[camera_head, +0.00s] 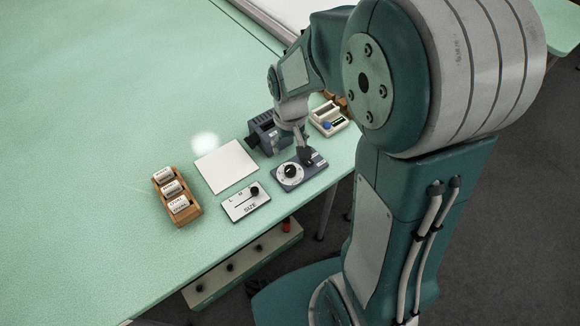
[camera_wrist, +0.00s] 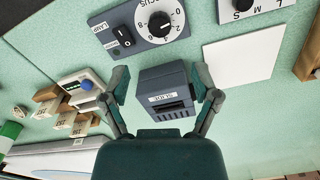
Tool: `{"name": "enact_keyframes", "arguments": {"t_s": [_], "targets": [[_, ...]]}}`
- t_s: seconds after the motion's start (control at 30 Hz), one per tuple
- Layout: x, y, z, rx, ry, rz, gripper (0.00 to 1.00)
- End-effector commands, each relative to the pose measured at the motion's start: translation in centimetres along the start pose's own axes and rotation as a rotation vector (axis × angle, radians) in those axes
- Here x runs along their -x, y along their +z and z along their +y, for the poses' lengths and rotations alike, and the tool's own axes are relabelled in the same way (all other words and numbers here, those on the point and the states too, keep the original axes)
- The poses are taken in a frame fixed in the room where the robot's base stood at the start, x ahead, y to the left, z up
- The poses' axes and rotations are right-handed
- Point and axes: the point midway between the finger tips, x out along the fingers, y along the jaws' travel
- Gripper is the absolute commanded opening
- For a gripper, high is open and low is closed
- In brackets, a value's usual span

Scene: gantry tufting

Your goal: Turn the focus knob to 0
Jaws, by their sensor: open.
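The focus knob (camera_wrist: 160,19) is a black knob on a round white numbered dial, on a blue-grey panel (camera_wrist: 178,38). In the wrist view it sits at the top; I cannot tell which number it points at. The head view shows the knob (camera_head: 291,171) on the near part of the table. My gripper (camera_wrist: 162,72) is open and empty, its fingers spread. In the wrist view the knob lies beyond the fingertips, apart from them. In the head view my gripper (camera_head: 304,152) hangs near the panel and partly covers its far side.
A dark slide box (camera_wrist: 165,88) appears between my fingers in the wrist view. A lamp switch (camera_wrist: 122,36) shares the knob's panel. A size slider panel (camera_head: 245,203), white square (camera_head: 225,166) and wooden rack (camera_head: 178,196) stand nearby. The table's left side is clear.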

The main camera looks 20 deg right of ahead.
Motion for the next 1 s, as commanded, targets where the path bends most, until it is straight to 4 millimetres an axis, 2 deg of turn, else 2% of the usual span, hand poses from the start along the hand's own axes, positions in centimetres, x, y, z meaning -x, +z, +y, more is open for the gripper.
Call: {"name": "enact_keyframes", "arguments": {"t_s": [0.3,0.5,0.7,0.93,0.97,1.0], "targets": [[-5.7,0.1,0.0,0.003,0.000,-0.007,0.79],[-8.7,0.1,0.0,0.004,0.000,-0.004,0.79],[-10.0,0.1,0.0,0.004,0.000,-0.001,0.79],[-10.1,0.0,0.0,0.004,0.000,0.000,0.79],[-10.1,0.0,0.0,0.004,0.000,0.000,0.74],[-10.1,0.0,0.0,0.004,0.000,0.000,0.57]]}}
